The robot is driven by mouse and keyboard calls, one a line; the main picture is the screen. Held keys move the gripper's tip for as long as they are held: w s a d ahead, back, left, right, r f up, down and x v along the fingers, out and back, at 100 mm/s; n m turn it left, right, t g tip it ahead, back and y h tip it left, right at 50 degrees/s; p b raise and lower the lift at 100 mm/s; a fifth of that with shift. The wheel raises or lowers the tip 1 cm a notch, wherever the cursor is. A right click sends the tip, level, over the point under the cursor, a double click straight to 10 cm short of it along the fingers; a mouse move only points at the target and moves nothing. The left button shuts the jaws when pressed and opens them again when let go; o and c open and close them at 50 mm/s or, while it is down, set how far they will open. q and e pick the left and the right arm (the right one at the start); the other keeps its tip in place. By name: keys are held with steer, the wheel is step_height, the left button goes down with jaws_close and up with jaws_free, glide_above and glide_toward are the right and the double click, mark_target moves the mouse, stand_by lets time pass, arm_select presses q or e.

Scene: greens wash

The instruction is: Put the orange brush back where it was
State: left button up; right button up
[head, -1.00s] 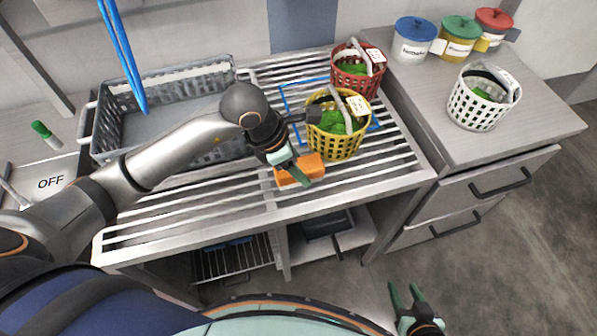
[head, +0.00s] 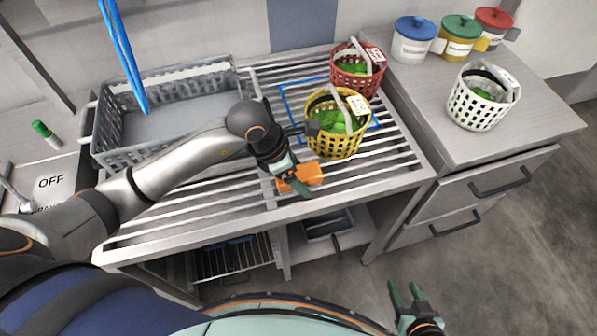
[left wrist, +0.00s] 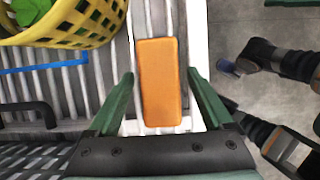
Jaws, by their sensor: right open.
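The orange brush (head: 308,173) is a plain block lying on the slatted rack, just in front of the yellow basket. In the left wrist view the brush (left wrist: 160,85) lies lengthwise between the two green fingers of my left gripper (left wrist: 160,76), with a gap on each side. My left gripper (head: 294,178) is open over the brush and hides part of it in the head view. My right gripper (head: 405,292) is open and empty, low in front of the rack.
The yellow basket (head: 338,147) with greens stands close beside my left wrist, partly over a blue outline (head: 290,100). A red basket (head: 341,80) is behind it. A grey crate (head: 115,158) stands left. A white basket (head: 474,112) and lidded tubs (head: 412,50) are on the right counter.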

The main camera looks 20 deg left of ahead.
arm_select(q)
steer(key=shift+a+r, duration=0.15)
steer(key=shift+r, duration=0.35)
steer(key=v, duration=1.1)
steer(key=shift+s+r, duration=0.1)
stand_by(0.8)
